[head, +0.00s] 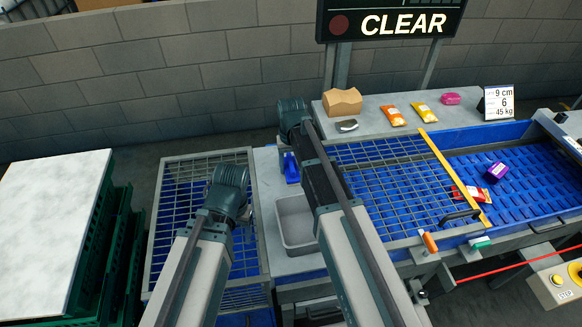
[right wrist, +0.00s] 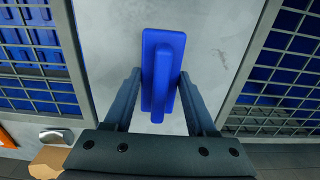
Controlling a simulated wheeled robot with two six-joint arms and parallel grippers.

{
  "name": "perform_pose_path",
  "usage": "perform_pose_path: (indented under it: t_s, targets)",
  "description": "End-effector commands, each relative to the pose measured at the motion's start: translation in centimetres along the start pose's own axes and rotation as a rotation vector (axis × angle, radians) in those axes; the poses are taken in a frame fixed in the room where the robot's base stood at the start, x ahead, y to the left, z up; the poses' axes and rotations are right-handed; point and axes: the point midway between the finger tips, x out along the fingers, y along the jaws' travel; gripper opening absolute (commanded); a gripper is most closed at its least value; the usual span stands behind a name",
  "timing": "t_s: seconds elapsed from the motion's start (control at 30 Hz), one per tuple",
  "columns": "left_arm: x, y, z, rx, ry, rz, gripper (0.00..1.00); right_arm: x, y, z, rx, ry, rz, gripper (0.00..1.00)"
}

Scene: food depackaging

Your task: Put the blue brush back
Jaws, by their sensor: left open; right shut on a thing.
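The blue brush (head: 291,167) is at the grey counter strip between the two mesh-covered areas, beyond a grey bin (head: 281,228). In the right wrist view the brush (right wrist: 161,75) appears as a blue block with a raised ridge along it. My right gripper (right wrist: 161,82) has one finger on each side of the brush and is shut on it. I cannot tell whether the brush touches the counter. In the head view the right fingers are hidden behind my arm. My left gripper (head: 230,182) is over the left mesh, away from the brush; its fingertips are hidden.
A wire mesh (head: 180,225) over blue flooring lies left of the counter. A blue conveyor (head: 520,165) on the right holds a purple package (head: 495,171) and a red packet (head: 472,193). A cardboard box (head: 342,101) and several packets stand on the back shelf.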

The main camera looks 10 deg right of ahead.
Motion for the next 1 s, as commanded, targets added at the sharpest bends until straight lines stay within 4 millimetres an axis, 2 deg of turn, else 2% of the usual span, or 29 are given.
perform_pose_path:
  t_s: [0.1, 0.13, 0.3, 0.73, 1.0]
  targets:
    - [0.4, 0.0, 0.0, 0.000, 0.000, 0.000, 0.70, 0.4, 0.0, 0.0, 0.000, 0.000, 0.000, 0.12]
    - [0.4, 0.0, 0.0, 0.000, 0.000, 0.000, 0.70, 0.4, 0.0, 0.0, 0.000, 0.000, 0.000, 0.59]
    - [0.3, 0.0, 0.0, 0.000, 0.000, 0.000, 0.70, 0.3, 0.0, 0.0, 0.000, 0.000, 0.000, 0.87]
    - [-0.2, 0.0, 0.0, 0.000, 0.000, 0.000, 0.70, -0.2, 0.0, 0.0, 0.000, 0.000, 0.000, 0.87]
    - [-2.8, -0.3, 0.2, 0.001, 0.000, 0.000, 0.70, -2.8, 0.0, 0.0, 0.000, 0.000, 0.000, 0.87]
